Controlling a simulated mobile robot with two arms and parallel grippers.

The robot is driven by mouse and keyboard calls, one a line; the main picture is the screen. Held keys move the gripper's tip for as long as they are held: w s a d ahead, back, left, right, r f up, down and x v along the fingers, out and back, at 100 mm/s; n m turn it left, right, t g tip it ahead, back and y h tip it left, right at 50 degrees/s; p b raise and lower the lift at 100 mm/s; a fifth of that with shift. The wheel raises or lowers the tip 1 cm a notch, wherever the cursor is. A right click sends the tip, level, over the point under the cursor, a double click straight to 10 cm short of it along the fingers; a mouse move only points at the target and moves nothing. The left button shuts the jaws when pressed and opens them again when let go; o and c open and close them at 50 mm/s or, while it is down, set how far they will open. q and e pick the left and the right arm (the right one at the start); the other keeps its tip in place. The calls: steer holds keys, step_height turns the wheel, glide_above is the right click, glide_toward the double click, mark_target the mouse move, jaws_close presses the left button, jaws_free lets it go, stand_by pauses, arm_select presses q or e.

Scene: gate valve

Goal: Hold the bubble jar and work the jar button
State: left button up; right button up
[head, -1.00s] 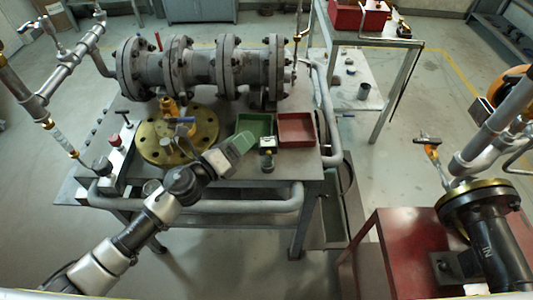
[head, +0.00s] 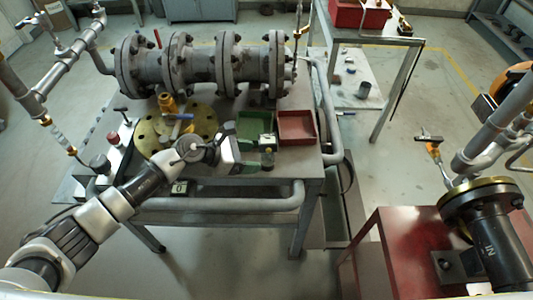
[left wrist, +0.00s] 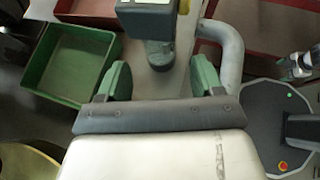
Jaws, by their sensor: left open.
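The bubble jar (head: 267,156), a small item with a pale box-like top and a dark lower part, stands at the near edge of the bench, in front of the trays. In the left wrist view the jar (left wrist: 160,52) shows beyond and between my fingertips, with a grey-green top. I cannot make out the button. My left gripper (head: 240,158) is just left of the jar in the head view. Its two green fingers (left wrist: 160,80) are apart, with nothing clearly held between them. My right gripper does not show.
A green tray (head: 240,124) and a red tray (head: 296,141) lie behind the jar. A brass flange (head: 148,142) lies to the left, under my arm. Large grey flanged pipework (head: 202,66) spans the bench's back. A pipe rail (head: 230,205) runs along the front.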

mark_target(264, 158)
arm_select(q)
steer(key=b+x, duration=0.2)
steer(key=x, duration=0.2)
steer(key=shift+d+f, duration=0.1)
steer(key=shift+w+d, duration=0.15)
steer(key=shift+d, duration=0.15)
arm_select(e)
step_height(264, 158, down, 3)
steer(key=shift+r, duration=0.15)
arm_select(q)
steer(key=c, duration=0.7)
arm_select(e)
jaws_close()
arm_select(q)
steer(key=shift+f, duration=0.1)
stand_by(0.7)
